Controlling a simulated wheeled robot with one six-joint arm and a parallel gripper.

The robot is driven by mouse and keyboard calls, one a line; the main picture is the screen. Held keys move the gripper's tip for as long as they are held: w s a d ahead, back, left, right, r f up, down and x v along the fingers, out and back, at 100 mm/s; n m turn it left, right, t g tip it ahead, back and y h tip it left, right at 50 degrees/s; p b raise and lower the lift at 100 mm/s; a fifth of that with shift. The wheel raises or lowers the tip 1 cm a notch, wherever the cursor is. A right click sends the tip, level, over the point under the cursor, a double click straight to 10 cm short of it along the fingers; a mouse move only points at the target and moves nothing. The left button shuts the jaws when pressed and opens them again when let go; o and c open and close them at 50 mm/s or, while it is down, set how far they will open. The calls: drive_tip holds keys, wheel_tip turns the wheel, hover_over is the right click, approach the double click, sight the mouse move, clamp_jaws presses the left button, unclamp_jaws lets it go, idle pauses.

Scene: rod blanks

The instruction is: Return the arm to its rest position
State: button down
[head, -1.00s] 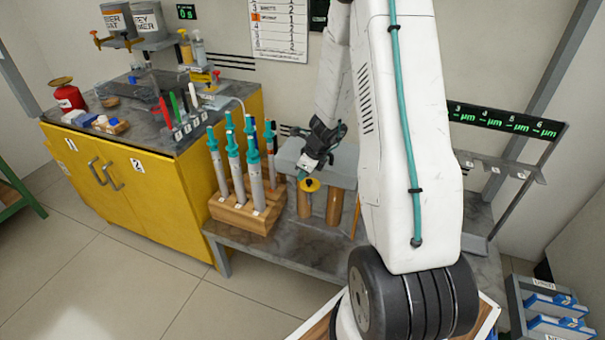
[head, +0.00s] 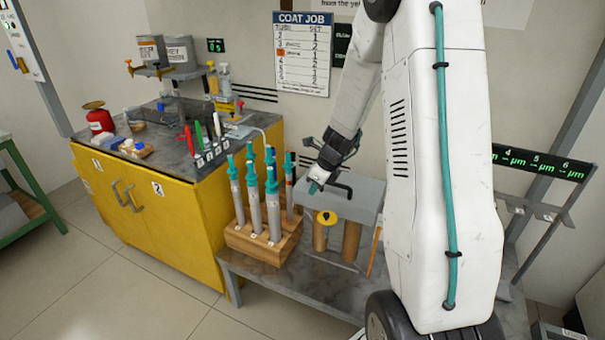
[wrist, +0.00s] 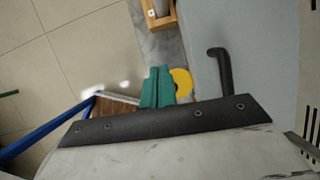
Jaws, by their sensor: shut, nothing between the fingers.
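My arm reaches down over the low grey bench from the right of the head view. My gripper (head: 314,187) is small and dark with teal fingertips.
A grey box (head: 345,199) with a black bent handle (wrist: 222,68) is close beside my gripper. A wooden rack (head: 262,243) of several teal-topped syringe-like tubes stands to its left. A yellow cabinet (head: 190,209) is further left; open floor lies in front.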

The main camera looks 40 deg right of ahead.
drive_tip(key=w+a+r, duration=0.3)
drive_tip(key=w+r, duration=0.1)
drive_tip(key=r, duration=0.1)
drive_tip(key=s+a+r+n+g, duration=0.1)
drive_tip(key=s+a+r+n, duration=0.5)
drive_tip(key=s+n, duration=0.4)
drive_tip(key=s+a+r+n+g+h, duration=0.1)
drive_tip(key=s+a+r+n, duration=0.4)
drive_tip(key=s+n, duration=0.5)
drive_tip(key=s+a+r+n, duration=0.6)
drive_tip(key=s+n, duration=0.4)
drive_tip(key=s, duration=0.4)
drive_tip(key=shift+s+a+r+n+g+h, duration=0.2)
drive_tip(key=shift+a+r+n+g+h, duration=0.15)
drive_tip(key=shift+r, duration=0.4)
drive_tip(key=shift+w, duration=0.1)
